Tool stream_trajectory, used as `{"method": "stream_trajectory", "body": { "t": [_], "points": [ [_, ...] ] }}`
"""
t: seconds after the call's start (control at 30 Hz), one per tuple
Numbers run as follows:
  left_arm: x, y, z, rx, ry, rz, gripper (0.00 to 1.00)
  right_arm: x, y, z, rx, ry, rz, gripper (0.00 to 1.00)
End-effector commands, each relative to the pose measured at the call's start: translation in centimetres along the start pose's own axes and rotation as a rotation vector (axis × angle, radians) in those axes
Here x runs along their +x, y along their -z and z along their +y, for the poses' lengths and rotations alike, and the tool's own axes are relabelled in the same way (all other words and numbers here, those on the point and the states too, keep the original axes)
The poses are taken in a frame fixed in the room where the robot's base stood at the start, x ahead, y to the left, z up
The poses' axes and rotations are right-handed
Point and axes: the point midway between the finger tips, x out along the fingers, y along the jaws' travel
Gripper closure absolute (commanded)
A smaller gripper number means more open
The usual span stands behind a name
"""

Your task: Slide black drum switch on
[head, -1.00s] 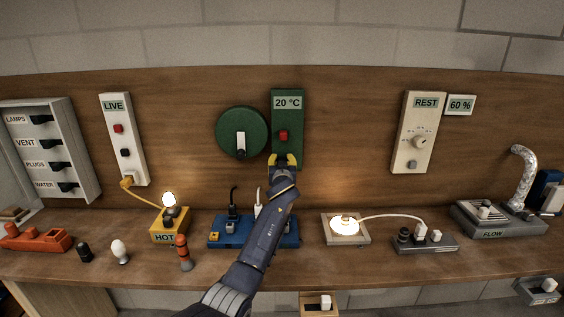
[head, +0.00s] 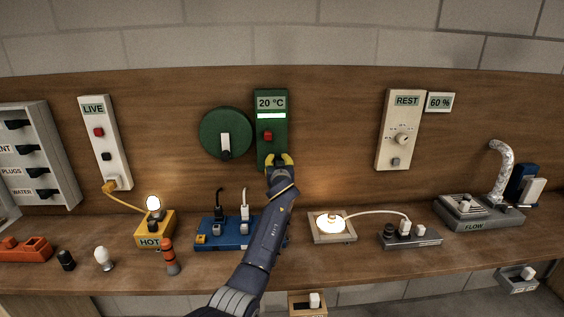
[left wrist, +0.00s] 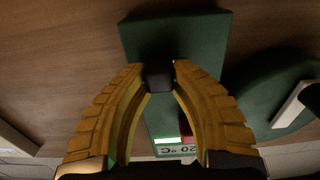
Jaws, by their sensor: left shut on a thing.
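A green box (head: 265,152) with a "20 °C" display (head: 271,103) is mounted on the wooden wall panel. A white bar is lit under the display, with a red button (head: 268,136) below. My left gripper (head: 280,160) is at the box's lower right edge. In the left wrist view the yellow fingers are shut on the black switch (left wrist: 158,80) on the green box (left wrist: 195,40). The gripper hides this switch in the head view. My right gripper is in neither view.
A round green dial (head: 212,145) with a white lever (head: 225,145) sits just left of the box. Below stand a blue plug block (head: 222,240) and a lit lamp on a square base (head: 333,235). The wall right of the box is clear up to the REST panel (head: 385,155).

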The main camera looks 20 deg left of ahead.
Motion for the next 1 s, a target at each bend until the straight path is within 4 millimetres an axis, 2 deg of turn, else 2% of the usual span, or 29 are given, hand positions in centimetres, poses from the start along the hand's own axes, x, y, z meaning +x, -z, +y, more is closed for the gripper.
{"method": "stream_trajectory", "body": {
  "t": [0.17,0.2,0.4,0.77,1.0],
  "points": [
    [-0.1,0.3,0.6,-0.006,-0.010,0.005,1.00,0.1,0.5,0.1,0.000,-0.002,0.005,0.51],
    [-0.1,0.3,0.6,-0.006,-0.010,0.005,0.72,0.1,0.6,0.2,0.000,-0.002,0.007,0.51],
    [-0.1,0.2,0.5,-0.004,-0.008,0.003,0.51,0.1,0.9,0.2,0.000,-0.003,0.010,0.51],
    [-0.5,0.1,0.4,-0.004,-0.006,0.003,0.51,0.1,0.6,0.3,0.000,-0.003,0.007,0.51],
    [-3.2,0.0,0.4,-0.005,-0.007,0.002,0.51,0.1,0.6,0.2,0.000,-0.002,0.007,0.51]
  ]
}}
